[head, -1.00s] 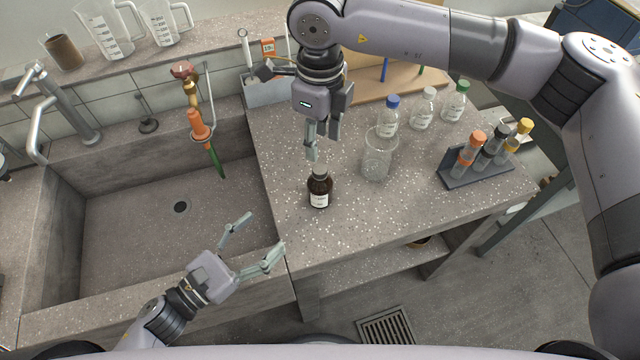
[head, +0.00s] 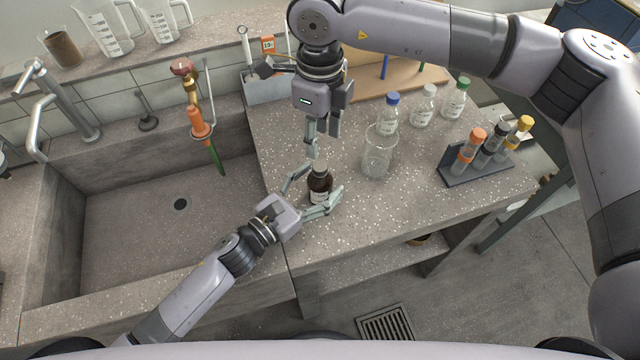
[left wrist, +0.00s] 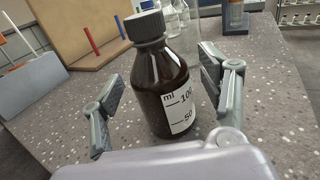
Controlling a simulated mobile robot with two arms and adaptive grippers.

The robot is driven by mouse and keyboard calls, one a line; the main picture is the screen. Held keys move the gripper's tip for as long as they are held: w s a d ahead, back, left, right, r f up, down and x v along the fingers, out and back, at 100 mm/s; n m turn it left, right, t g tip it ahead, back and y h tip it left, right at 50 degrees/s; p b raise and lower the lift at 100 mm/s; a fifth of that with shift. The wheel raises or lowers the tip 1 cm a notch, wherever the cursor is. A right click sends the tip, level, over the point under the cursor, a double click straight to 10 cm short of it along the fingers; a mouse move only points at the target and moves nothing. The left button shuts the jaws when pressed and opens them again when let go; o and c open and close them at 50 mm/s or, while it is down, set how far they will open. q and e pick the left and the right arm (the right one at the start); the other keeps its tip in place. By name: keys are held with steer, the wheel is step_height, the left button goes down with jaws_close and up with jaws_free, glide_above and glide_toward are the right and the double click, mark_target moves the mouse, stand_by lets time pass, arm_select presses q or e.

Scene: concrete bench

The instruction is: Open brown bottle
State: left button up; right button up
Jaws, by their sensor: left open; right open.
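The brown bottle (head: 319,184) stands upright on the bench top near the sink edge, with a dark cap and a white label. It also shows large in the left wrist view (left wrist: 160,85), its ribbed cap (left wrist: 145,26) on. My left gripper (head: 312,196) is open, its fingers on either side of the bottle body; in the left wrist view gaps show between the fingers and the glass. My right gripper (head: 313,150) is open and points down, just above and behind the cap. It holds nothing.
A glass beaker (head: 377,156) stands right of the bottle. Several capped clear bottles (head: 422,112) are behind it. A tube rack (head: 475,170) stands further right. The sink (head: 130,215) is on the left. The bench top in front of the beaker is clear.

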arm_select(q)
steer(key=shift+w+d, duration=0.3)
steer(key=shift+d, duration=0.05)
jaws_close()
stand_by(0.8)
